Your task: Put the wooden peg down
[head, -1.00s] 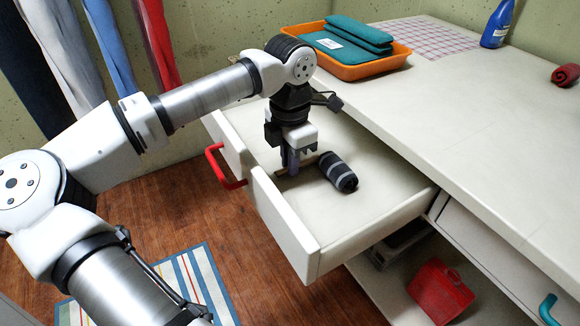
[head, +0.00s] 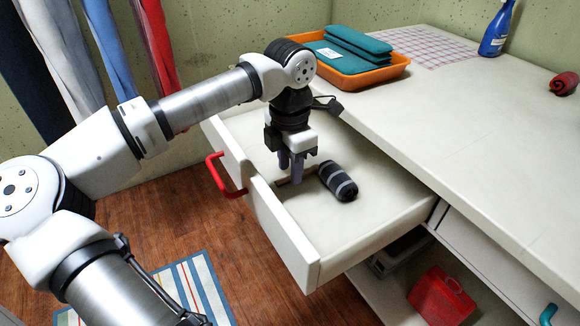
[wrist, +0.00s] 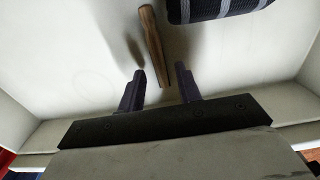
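The wooden peg (wrist: 151,45) is a thin brown stick. It appears to lie on the floor of the open drawer (head: 330,240); in the head view the peg (head: 283,183) is partly hidden behind my fingers. My gripper (head: 290,173) points down into the drawer above the peg. In the wrist view my gripper (wrist: 160,76) has its two fingers spread apart, with clear gaps on both sides of the peg's near end. Nothing is held.
A dark rolled cloth with grey stripes (head: 338,181) lies close beside the peg. The red-handled drawer front (head: 285,222) and side walls surround my gripper. The worktop (head: 450,130) rises at the right. Drawer floor towards the front right is bare.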

